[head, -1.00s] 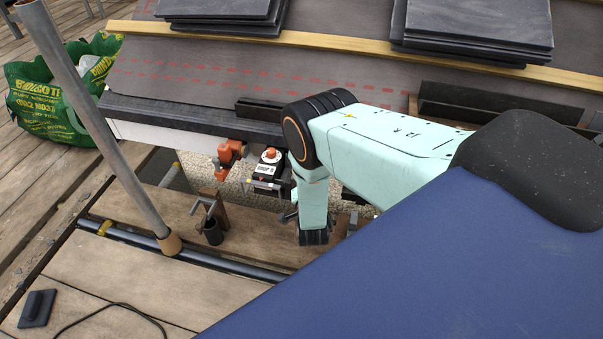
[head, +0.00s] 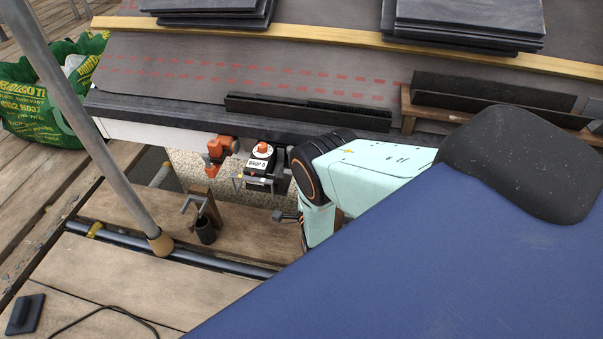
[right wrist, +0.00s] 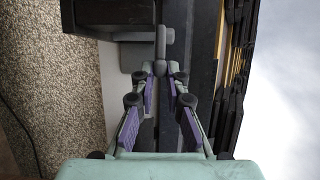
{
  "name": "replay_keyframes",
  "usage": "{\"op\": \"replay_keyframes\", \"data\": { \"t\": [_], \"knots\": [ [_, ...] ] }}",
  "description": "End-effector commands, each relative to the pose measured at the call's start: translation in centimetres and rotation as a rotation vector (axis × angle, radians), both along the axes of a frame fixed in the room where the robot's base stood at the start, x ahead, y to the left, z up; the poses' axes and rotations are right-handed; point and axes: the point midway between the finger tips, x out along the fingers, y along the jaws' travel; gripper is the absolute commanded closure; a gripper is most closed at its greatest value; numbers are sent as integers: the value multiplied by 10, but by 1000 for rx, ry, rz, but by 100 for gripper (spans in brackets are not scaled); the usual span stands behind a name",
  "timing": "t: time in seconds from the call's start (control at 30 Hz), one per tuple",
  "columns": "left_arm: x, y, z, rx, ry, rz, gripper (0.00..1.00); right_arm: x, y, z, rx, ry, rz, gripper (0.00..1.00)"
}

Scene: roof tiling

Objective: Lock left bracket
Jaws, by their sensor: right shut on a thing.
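In the head view an orange bracket-like clamp (head: 220,150) sits under the eave at the left, in front of the pebbled wall. A black and white unit with an orange knob (head: 261,158) is beside it, just left of my right arm. I cannot tell which of these is the left bracket. In the right wrist view my right gripper (right wrist: 161,70) is shut on a grey lever-like bar (right wrist: 161,45) with a rounded end. In the head view my arm hides the fingertips. My left gripper is not in view.
Slate stacks (head: 465,22) lie on the roof behind a wooden batten (head: 330,37). A grey pole (head: 85,120) rises at the left. A small wooden post with a metal hook (head: 203,210) stands on the deck. A green bag (head: 45,100) is at the far left. The front planks are mostly clear.

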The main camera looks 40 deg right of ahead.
Motion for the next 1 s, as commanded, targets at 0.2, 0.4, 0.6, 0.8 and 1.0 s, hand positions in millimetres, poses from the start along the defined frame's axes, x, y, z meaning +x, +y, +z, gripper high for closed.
{"op": "replay_keyframes", "data": {
  "t": [0.2,0.4,0.6,0.8,1.0],
  "knots": [
    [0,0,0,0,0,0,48,0,0,-1,14,-15,-1,100],
    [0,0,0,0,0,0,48,0,0,-1,15,-15,-1,100],
    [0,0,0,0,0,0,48,0,0,-1,14,-15,-1,81],
    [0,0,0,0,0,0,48,0,0,-1,14,-15,-1,64],
    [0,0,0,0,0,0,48,0,0,-1,12,-15,-1,64]
  ]
}}
